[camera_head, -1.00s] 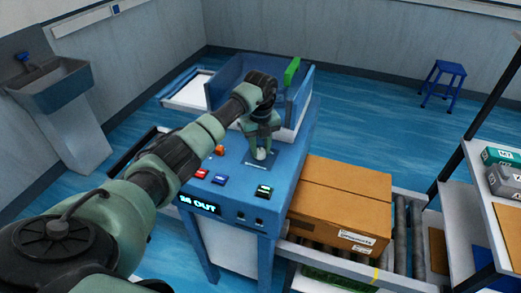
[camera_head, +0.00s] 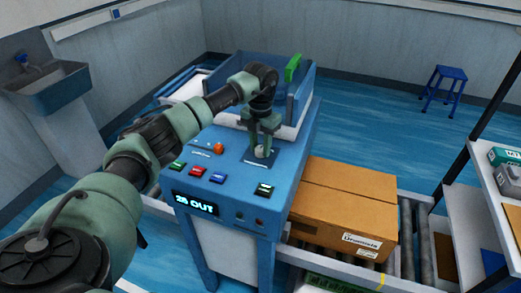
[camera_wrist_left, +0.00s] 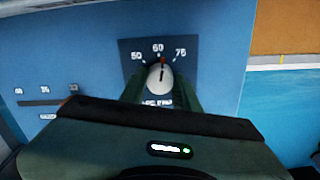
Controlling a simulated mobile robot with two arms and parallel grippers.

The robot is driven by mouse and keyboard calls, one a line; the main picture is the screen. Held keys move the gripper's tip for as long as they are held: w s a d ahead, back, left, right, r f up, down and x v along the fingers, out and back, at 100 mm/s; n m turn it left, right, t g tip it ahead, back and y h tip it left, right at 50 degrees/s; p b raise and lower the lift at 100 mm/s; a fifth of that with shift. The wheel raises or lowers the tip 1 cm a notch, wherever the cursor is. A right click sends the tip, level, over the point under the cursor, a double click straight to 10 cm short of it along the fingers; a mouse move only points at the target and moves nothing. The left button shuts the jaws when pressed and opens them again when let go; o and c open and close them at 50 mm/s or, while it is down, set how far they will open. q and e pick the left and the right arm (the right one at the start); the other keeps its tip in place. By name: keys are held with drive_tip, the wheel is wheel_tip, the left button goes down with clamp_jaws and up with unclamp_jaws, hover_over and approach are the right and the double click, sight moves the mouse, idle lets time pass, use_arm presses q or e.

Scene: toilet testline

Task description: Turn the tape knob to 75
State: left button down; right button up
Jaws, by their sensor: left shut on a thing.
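The tape knob (camera_wrist_left: 160,77) is a pale round knob on a dark dial plate (camera_wrist_left: 127,50) marked 50, 60 and 75. In the left wrist view its dark pointer line is near upright, at about the 60 mark, with a small red mark at its top. My left gripper (camera_head: 262,152) points down at the blue machine's top and is shut on the knob, one finger on each side. My right gripper is in neither view now.
The blue machine (camera_head: 230,245) carries coloured buttons (camera_head: 197,171), an orange knob (camera_head: 219,148) and a lit display (camera_head: 195,204) ending in "OUT". A cardboard box (camera_head: 340,205) stands on the roller conveyor at right. A blue tray with a green part (camera_head: 292,68) is behind my gripper.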

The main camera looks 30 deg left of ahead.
sight(261, 148)
use_arm(q)
drive_tip(key=m+b, duration=0.1)
drive_tip(key=m, duration=0.2)
drive_tip(key=shift+m+b, duration=0.4)
drive_tip(key=shift+m, duration=1.1)
drive_tip(key=c, duration=1)
unclamp_jaws()
drive_tip(key=shift+c, duration=0.2)
wheel_tip(261, 148, up, 7)
drive_tip(key=shift+w+f+b, duration=0.1)
drive_tip(key=shift+f+b, duration=0.05)
drive_tip(key=shift+b, duration=0.8)
drive_tip(key=shift+r, duration=0.6)
